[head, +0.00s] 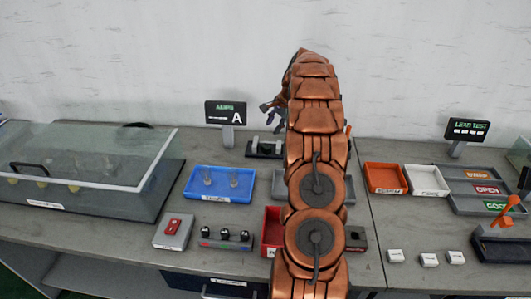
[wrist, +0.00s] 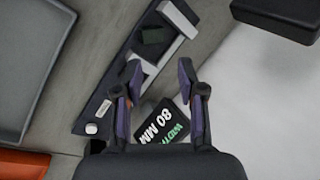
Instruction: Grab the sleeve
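I cannot pick out the sleeve for certain. Two clear upright cylinders, the left one (head: 207,177) and the right one (head: 234,178), stand in a blue tray (head: 192,191) left of my arm in the head view; they may be sleeves. My gripper (head: 270,106) is partly hidden behind my arm in the head view, above the back of the bench. In the wrist view my gripper (wrist: 160,70) has its two fingers apart with nothing held between them. Beyond them is a dark fixture (wrist: 118,75) with pale blocks on it.
A glass-lidded case (head: 90,155) fills the left. A red bin (head: 271,232) is partly hidden by my arm. An orange tray (head: 384,178) and a white tray (head: 426,180) sit at right. A sign reading 80 MM (wrist: 165,118) is just below the fingers in the wrist view.

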